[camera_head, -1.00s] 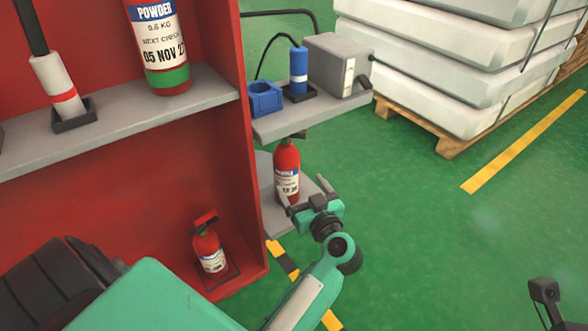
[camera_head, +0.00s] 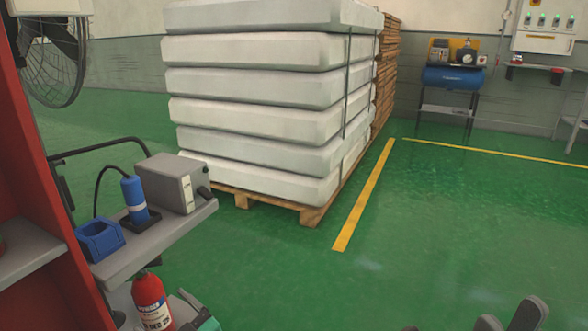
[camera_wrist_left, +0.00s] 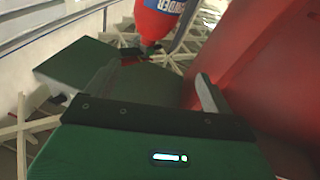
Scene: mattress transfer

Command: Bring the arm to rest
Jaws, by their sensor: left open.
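My left gripper (camera_head: 192,306) shows only in part at the bottom edge of the head view, just right of a small red fire extinguisher (camera_head: 152,302). In the left wrist view its two fingers (camera_wrist_left: 142,78) stand wide apart with nothing between them.
A red cabinet (camera_head: 45,190) stands at the left, close beside my left gripper in the wrist view (camera_wrist_left: 265,75). A grey cart shelf (camera_head: 150,245) holds a blue bin, blue cylinder and grey box. Mattresses are stacked on a pallet (camera_head: 262,204). Green floor (camera_head: 450,230) is clear at right.

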